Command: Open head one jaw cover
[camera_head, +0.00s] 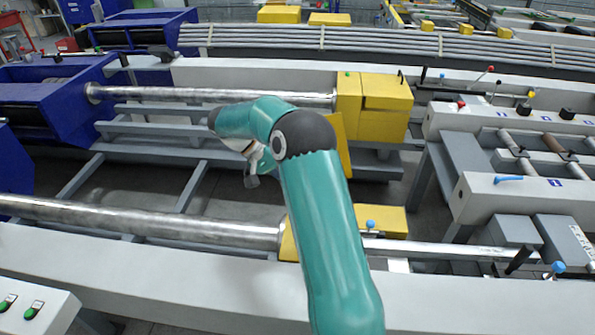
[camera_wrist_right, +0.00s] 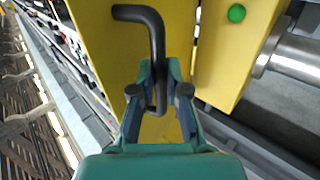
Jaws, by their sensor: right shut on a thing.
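In the right wrist view, a black bent rod handle (camera_wrist_right: 155,38) stands in front of a yellow panel (camera_wrist_right: 105,45), which looks like the jaw cover. My right gripper (camera_wrist_right: 160,95) has its teal fingers shut around the lower part of this handle. A yellow block (camera_wrist_right: 228,60) with a green button (camera_wrist_right: 236,13) is beside the panel, with a narrow gap between them. In the head view, the yellow head (camera_head: 385,100) is behind my right arm, and a slanted yellow plate (camera_head: 341,150) hangs below it. My left gripper is out of view.
A steel shaft (camera_head: 210,95) runs left from the head to a blue frame (camera_head: 70,90). A second shaft (camera_head: 140,218) and a lower yellow block (camera_head: 380,220) lie nearer. Grey rails (camera_head: 190,185) cross the open space between them.

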